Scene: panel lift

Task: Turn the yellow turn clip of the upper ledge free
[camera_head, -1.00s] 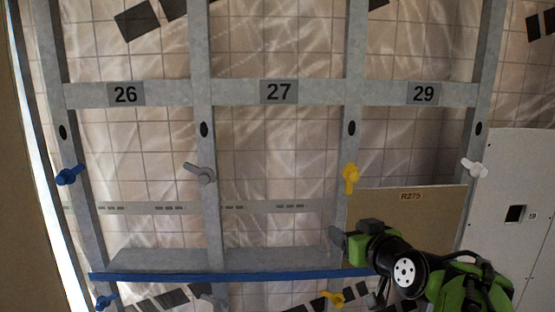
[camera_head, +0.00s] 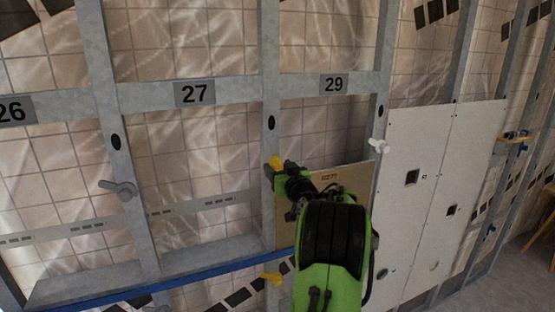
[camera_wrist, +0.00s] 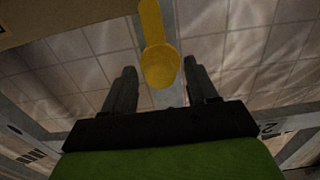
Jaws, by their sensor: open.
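The upper yellow turn clip (camera_head: 276,162) sits on the grey upright left of bay 29, partly hidden by my gripper (camera_head: 289,168) in the head view. In the wrist view the clip (camera_wrist: 160,62) shows a round knob with a flat lever running to the top edge of the picture. My gripper (camera_wrist: 158,75) is open, with one dark finger on each side of the knob. Gaps show between knob and fingers; I cannot tell any contact. A tan panel (camera_head: 362,172) marked R275 stands in bay 29, partly behind my arm.
A lower yellow clip (camera_head: 271,279) sits below, near the blue rail (camera_head: 180,281). A grey clip (camera_head: 118,189) is on the left upright and a white clip (camera_head: 379,146) on the right one. White panels (camera_head: 415,200) with cut-outs fill the wall to the right.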

